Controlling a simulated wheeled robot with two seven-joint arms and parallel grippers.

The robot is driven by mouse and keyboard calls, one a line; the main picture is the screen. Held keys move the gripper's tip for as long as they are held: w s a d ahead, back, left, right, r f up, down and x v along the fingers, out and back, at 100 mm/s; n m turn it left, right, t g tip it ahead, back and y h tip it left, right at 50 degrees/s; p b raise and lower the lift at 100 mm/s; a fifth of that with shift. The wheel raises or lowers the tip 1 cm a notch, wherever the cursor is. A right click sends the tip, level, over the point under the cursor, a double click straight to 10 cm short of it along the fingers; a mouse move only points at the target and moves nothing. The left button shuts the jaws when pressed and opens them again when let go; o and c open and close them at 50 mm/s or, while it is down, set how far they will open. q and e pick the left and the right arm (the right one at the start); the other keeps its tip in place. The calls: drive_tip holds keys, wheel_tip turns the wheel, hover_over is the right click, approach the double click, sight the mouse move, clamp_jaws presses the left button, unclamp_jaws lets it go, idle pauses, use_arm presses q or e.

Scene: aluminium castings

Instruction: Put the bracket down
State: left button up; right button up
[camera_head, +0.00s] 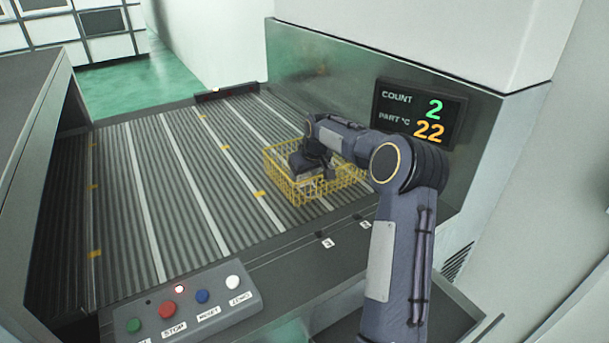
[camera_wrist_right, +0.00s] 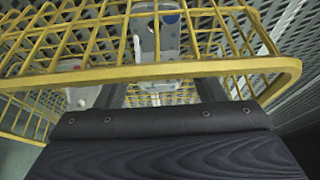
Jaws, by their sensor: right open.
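A yellow wire basket (camera_head: 345,180) stands on the ribbed conveyor bed at its right side. My right gripper (camera_head: 316,172) reaches down into it, and its fingertips are hard to make out in the head view. In the right wrist view the basket's rim (camera_wrist_right: 150,72) crosses in front of the open fingers. A grey metal bracket (camera_wrist_right: 157,42) with a hole and a blue mark shows in the basket between the fingers. I cannot tell if it touches them. Another pale casting with a red spot (camera_wrist_right: 84,97) shows at lower left. My left gripper is out of view.
The ribbed bed (camera_head: 200,190) left of the basket is clear, with pale strips and yellow marks. A button box (camera_head: 190,305) sits at the front edge. A wall display (camera_head: 418,114) reads COUNT 2 and PART °C 22, close behind my right arm.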

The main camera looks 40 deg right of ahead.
drive_tip(key=shift+r, duration=0.25)
drive_tip(key=v, duration=1.2)
drive_tip(key=s+a+r+y, duration=0.2)
drive_tip(key=s+a+r, duration=0.1)
drive_tip(key=s+a, duration=1.25)
drive_tip(key=s+a+f+y, duration=0.1)
drive_tip(key=s+a+f, duration=0.3)
drive_tip(key=s+a, duration=0.2)
drive_tip(key=s+a+f+t+y, duration=0.1)
drive_tip(key=s+a+f, duration=0.4)
drive_tip(key=s, duration=0.5)
drive_tip(key=shift+a+m, duration=0.3)
drive_tip(key=shift+a, duration=0.15)
